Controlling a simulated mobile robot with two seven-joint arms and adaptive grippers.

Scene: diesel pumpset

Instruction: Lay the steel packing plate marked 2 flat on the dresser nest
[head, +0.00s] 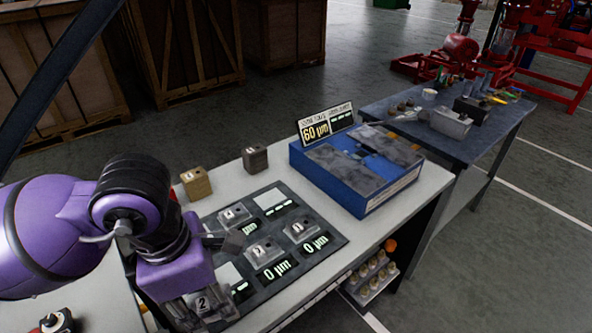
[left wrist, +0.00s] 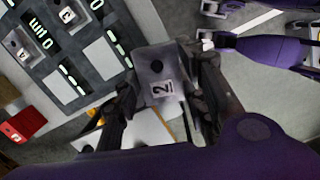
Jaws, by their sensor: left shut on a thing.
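My left gripper (head: 196,292) is at the lower left of the head view, beside the front left part of the dark mat. It is shut on the steel packing plate marked 2 (head: 203,304), which is raised off the bench. In the left wrist view the grey plate (left wrist: 158,68) sits between the two dark fingers, its white label showing. The blue unit (head: 318,178) with grey slabs on top stands at the bench's right end. I cannot tell for certain which part is the dresser nest. My right gripper cannot be made out.
The dark mat (head: 222,247) carries several marked grey plates, white squares and lit readouts. A tan block (head: 196,183) and a brown block (head: 255,159) stand behind it. A 60 µm sign (head: 327,123) stands behind the blue unit. A second table (head: 491,129) is beyond.

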